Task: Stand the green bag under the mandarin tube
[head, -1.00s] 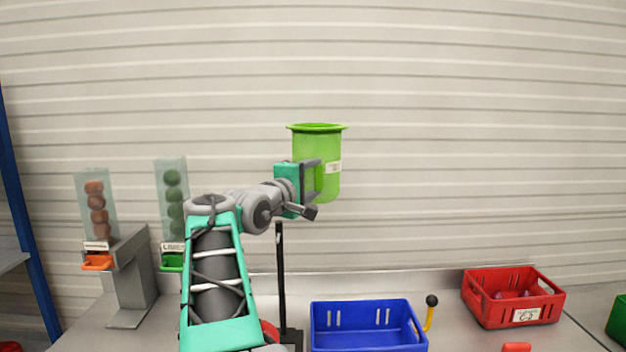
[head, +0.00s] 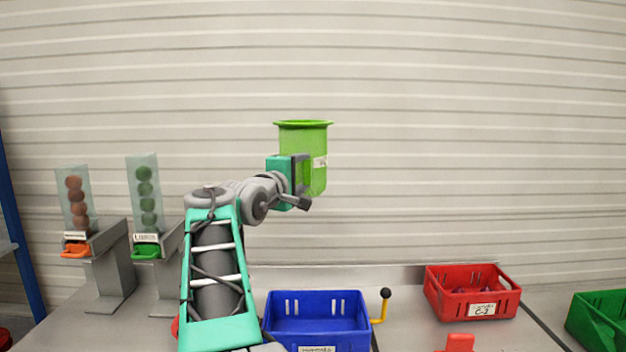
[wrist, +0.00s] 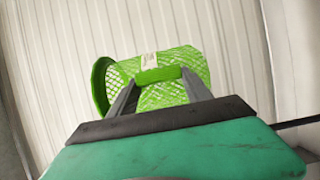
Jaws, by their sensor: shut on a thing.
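The green bag (head: 316,150) is a mesh, tube-like bag with a wide rim and a white label. It is upright, high above the table in the head view. My gripper (head: 304,172) is shut on its side; the wrist view shows both fingers of my gripper (wrist: 160,82) at a green strip on the mesh of the green bag (wrist: 175,62). The mandarin tube (head: 75,200) is the clear tube with orange-brown balls at the far left, with an orange spout below it. The bag is well to the right of this tube and apart from it.
A second clear tube (head: 146,195) with green balls and a green spout stands between the mandarin tube and my arm. A blue crate (head: 318,322), a red crate (head: 470,300) and a green crate (head: 600,325) stand to the right. A yellow lever (head: 382,305) is beside the blue crate.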

